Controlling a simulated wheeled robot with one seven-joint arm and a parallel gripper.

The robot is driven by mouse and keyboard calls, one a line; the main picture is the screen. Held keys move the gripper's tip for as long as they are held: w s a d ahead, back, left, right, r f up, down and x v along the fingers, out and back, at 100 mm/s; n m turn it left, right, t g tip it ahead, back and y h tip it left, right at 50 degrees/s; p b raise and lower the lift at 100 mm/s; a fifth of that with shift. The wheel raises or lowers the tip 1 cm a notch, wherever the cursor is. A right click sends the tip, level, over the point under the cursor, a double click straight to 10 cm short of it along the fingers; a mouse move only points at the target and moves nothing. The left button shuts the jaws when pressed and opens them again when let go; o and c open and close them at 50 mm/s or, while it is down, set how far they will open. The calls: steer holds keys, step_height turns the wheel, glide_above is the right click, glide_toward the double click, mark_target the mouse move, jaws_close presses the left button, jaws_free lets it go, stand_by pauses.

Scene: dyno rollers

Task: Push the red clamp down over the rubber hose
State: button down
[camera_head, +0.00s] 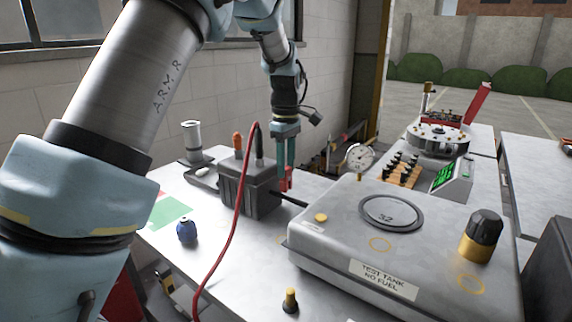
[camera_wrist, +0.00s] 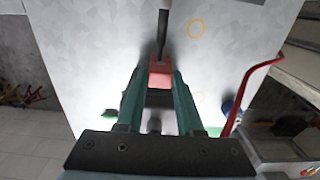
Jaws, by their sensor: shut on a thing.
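The red clamp (camera_head: 286,184) is between the green fingers of my gripper (camera_head: 286,172), beside the dark grey box. In the wrist view the red clamp (camera_wrist: 160,72) sits between the tips of my gripper (camera_wrist: 159,80), which is shut on it. The dark rubber hose (camera_head: 292,201) shows as a short black length between the grey box and the test tank. In the wrist view the hose (camera_wrist: 163,32) runs from the top edge to the clamp. Whether the clamp touches or surrounds the hose I cannot tell.
The dark grey box (camera_head: 250,190) has an orange and a black post, with a red cable (camera_head: 236,205) arching forward. The test tank (camera_head: 400,240) fills the right foreground. A blue knob-like object (camera_head: 187,231) stands on the white table. Free table lies in front of the box.

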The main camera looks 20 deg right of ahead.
mark_target(286, 181)
steer(key=shift+f+b, duration=0.85)
steer(key=shift+f, duration=1.5)
steer(key=shift+f, duration=0.25)
steer(key=shift+c, duration=2.3)
jaws_free()
steer(key=shift+r, duration=0.1)
step_height(286, 181, up, 11)
steer(key=shift+f+b, duration=0.15)
steer(key=shift+b, duration=0.75)
